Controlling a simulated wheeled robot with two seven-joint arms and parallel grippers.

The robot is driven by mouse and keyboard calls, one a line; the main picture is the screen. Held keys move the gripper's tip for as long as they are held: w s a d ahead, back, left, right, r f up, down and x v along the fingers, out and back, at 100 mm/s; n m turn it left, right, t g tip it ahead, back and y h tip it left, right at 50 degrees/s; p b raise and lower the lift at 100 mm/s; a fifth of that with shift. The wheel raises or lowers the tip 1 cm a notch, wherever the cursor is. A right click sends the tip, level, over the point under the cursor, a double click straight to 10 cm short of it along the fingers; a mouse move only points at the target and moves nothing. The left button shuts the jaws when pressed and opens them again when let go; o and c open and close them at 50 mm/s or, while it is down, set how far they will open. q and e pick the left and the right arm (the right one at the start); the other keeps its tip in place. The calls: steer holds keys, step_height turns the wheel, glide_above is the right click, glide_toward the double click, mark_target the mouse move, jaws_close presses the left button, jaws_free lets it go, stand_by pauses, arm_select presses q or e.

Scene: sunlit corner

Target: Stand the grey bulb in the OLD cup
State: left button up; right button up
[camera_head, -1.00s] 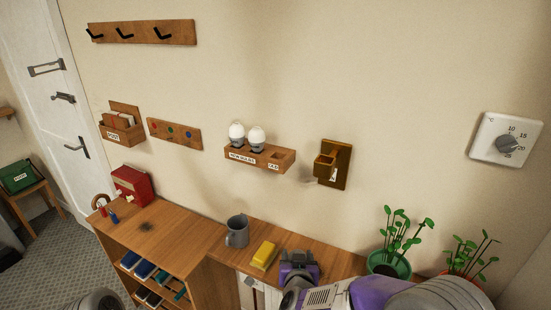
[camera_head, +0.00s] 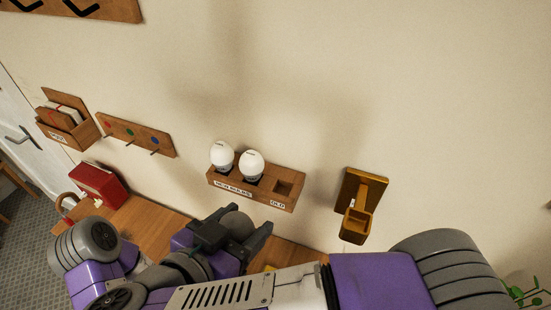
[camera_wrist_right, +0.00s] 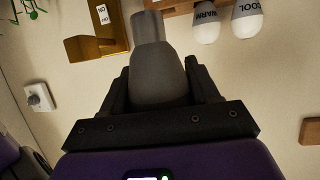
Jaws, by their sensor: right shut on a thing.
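My right gripper (camera_head: 238,236) is shut on the grey bulb (camera_head: 236,224), in front of and below the wall rack. In the right wrist view the bulb (camera_wrist_right: 158,75) sits between the fingers (camera_wrist_right: 160,88), its narrow neck pointing up in the picture, away from the palm. The wooden rack (camera_head: 262,186) has the OLD cup (camera_head: 284,187), a square opening at its right end above the OLD label. That cup looks empty. The bulb is apart from the rack. My left gripper is not in view.
Two white bulbs (camera_head: 222,156) (camera_head: 251,165) stand in the rack's NEW BULBS part, left of the OLD cup. A peg board (camera_head: 137,133) and letter box (camera_head: 67,128) hang left.

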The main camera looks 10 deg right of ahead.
steer(key=shift+s+d+r, duration=0.15)
steer(key=shift+s+r, duration=0.05)
steer(key=shift+s, duration=0.05)
steer(key=w+d, duration=0.3)
steer(key=w, duration=0.2)
steer(key=w+d, duration=0.4)
steer(key=w+d+p, duration=0.1)
steer(key=w+d, duration=0.2)
steer(key=w, duration=0.2)
steer(key=shift+w+d, duration=0.15)
steer(key=shift+w, duration=0.2)
steer(key=shift+w+d+f+b, duration=0.1)
steer(key=shift+w+f+b, duration=0.1)
steer(key=shift+f, duration=0.35)
steer(key=shift+w+d+f+b, duration=0.1)
steer(key=shift+w+f, duration=0.05)
steer(key=shift+f, duration=0.4)
steer(key=shift+a+f, duration=0.1)
steer(key=shift+f, duration=0.7)
step_height(320, 180, down, 3)
steer(key=shift+w+f+b, duration=0.15)
steer(key=shift+b, duration=0.3)
steer(key=o, duration=0.8)
steer(key=shift+f, duration=0.1)
